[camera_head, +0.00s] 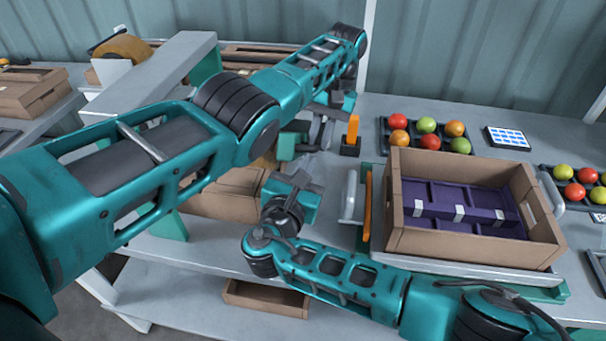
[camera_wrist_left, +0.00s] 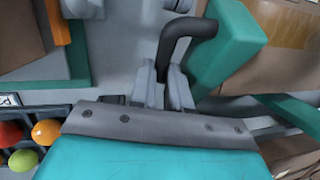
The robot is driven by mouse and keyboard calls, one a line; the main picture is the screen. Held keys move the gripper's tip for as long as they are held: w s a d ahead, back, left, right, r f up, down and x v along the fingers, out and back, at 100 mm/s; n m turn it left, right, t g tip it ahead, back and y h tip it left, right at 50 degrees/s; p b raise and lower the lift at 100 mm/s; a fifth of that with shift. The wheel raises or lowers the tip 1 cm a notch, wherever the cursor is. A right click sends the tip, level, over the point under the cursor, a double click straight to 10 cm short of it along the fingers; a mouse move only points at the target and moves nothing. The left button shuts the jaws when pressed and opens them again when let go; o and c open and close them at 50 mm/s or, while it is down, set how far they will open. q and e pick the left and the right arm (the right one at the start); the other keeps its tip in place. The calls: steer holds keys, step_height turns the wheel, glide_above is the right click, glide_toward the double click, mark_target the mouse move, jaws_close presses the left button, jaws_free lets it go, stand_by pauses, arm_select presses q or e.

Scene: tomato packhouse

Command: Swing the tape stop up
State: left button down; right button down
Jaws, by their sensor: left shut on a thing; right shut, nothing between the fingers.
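A dark grey bent lever (camera_wrist_left: 190,32), which looks like the tape stop's handle, reaches out beside a teal block (camera_wrist_left: 228,48) in the left wrist view. My left gripper (camera_wrist_left: 166,82) is shut on the lever, with a grey finger on each side of it. In the head view my left gripper (camera_head: 312,138) is beyond the right one, partly hidden by my own arm. The rest of the tape stop cannot be made out. My right gripper (camera_head: 296,184) is shut and empty, left of the cardboard crate (camera_head: 470,248).
The crate holds purple trays (camera_head: 462,207). An orange bar (camera_head: 367,205) and a pale metal handle (camera_head: 348,197) stand at its left side. An upright orange piece (camera_head: 353,130) is close to my left gripper. A tape roll (camera_head: 124,47) sits back left.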

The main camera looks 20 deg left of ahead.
arm_select(q)
steer(key=shift+w, duration=0.1)
steer(key=shift+f, duration=0.1)
arm_select(e)
steer(key=shift+w+r+g, duration=0.3)
steer(key=shift+w+r, duration=0.3)
steer(key=shift+r, duration=0.2)
arm_select(q)
steer(key=shift+s, duration=0.2)
steer(key=c, duration=1.4)
jaws_free()
steer(key=shift+c, duration=0.2)
steer(key=o, duration=0.3)
steer(key=shift+o, duration=0.2)
steer(key=shift+w, duration=0.1)
arm_select(e)
steer(key=shift+f, duration=0.1)
